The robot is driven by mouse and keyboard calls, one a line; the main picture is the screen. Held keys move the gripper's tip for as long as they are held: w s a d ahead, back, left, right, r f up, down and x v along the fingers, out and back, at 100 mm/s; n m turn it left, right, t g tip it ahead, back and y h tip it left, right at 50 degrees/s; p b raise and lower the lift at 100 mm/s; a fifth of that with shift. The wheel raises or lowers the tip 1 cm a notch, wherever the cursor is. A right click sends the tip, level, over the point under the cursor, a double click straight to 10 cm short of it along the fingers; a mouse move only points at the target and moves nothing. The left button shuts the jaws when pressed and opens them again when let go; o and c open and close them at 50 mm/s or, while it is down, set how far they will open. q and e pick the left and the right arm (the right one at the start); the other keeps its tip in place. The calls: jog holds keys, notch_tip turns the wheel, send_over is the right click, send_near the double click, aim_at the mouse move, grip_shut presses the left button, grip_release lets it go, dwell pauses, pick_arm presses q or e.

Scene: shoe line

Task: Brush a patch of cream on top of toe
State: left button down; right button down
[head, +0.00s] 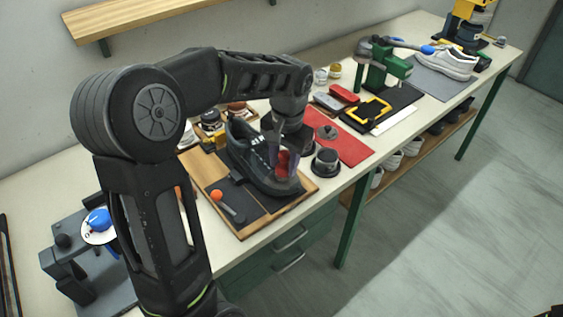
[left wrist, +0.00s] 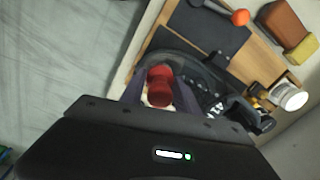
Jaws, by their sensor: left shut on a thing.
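A dark shoe (head: 250,158) lies on a wooden board with a dark mat (head: 258,217) on the bench; it also shows in the left wrist view (left wrist: 208,82). My left gripper (head: 285,168) is over the front end of the shoe, pointing down. It is shut on a brush with a red handle (left wrist: 160,82), which stands between its fingers (left wrist: 160,92). The brush's lower end is mostly hidden, so I cannot tell whether it touches the toe. I cannot make out any cream patch on the toe. My right gripper is not in view.
A dark round tin (head: 326,166) stands right of the shoe, near a red mat (head: 350,150). An orange-ended tool (head: 228,205) lies on the board. A white-lidded jar (left wrist: 291,97) is beside the shoe. A white shoe (head: 447,62) sits farther along the bench.

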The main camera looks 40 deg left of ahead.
pick_arm(q)
jog(key=shift+w+d+p, duration=0.15)
jog(key=shift+w, duration=0.45)
jog(key=shift+w+d+p, duration=0.15)
jog(key=shift+w, duration=0.4)
jog(key=shift+w+d+r+p, duration=0.1)
jog(key=shift+w+d+p, duration=0.1)
jog(key=shift+w, duration=0.25)
jog(key=shift+w+d+p, duration=0.1)
jog(key=shift+w+p, duration=0.1)
jog(key=shift+w, duration=0.8)
jog(key=shift+s+f, duration=0.15)
jog(key=shift+f, duration=0.05)
jog(key=shift+s+a, duration=0.2)
jog(key=shift+s, duration=0.3)
jog(key=shift+s+a+f+b, duration=0.15)
jog(key=shift+s+b, duration=0.3)
jog(key=shift+s, duration=0.45)
